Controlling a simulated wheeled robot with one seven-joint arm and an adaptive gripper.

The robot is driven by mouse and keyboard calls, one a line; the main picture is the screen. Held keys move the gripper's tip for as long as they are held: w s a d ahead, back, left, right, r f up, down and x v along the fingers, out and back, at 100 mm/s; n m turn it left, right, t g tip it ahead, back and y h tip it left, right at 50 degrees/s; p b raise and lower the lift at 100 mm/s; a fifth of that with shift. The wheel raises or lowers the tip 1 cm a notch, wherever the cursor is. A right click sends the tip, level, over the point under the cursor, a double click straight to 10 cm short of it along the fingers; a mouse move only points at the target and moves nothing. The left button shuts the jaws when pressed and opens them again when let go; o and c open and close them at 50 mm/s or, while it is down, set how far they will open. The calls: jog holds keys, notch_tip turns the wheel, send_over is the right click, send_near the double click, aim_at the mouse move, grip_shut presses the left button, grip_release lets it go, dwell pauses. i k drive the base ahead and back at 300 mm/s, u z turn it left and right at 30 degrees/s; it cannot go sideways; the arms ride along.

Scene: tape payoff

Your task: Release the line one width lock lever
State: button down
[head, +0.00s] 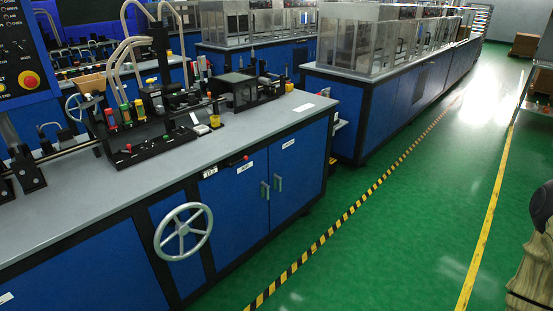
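The tape machine (150,130) stands on the grey top of the near blue bench, in the left half of the head view. It has black blocks, curved pale tubes and small red, green and yellow knobs (125,112). Which of its small parts is the line one width lock lever is too small to tell. My gripper is not in view, and nothing shows of what it holds.
The near blue bench (290,168) has a grey handwheel (183,231) and door handles jutting from its front. A control panel with a red button (29,80) stands at far left. Green floor (400,215) lies clear right of the yellow-black stripe. A beige and dark object (535,260) is cut off at right.

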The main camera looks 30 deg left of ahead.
aim_at(239, 162)
jog(key=u, duration=0.2)
jog(key=i, duration=0.7)
jog(key=u, duration=1.15)
jog(key=i, duration=0.5)
jog(key=u, duration=0.5)
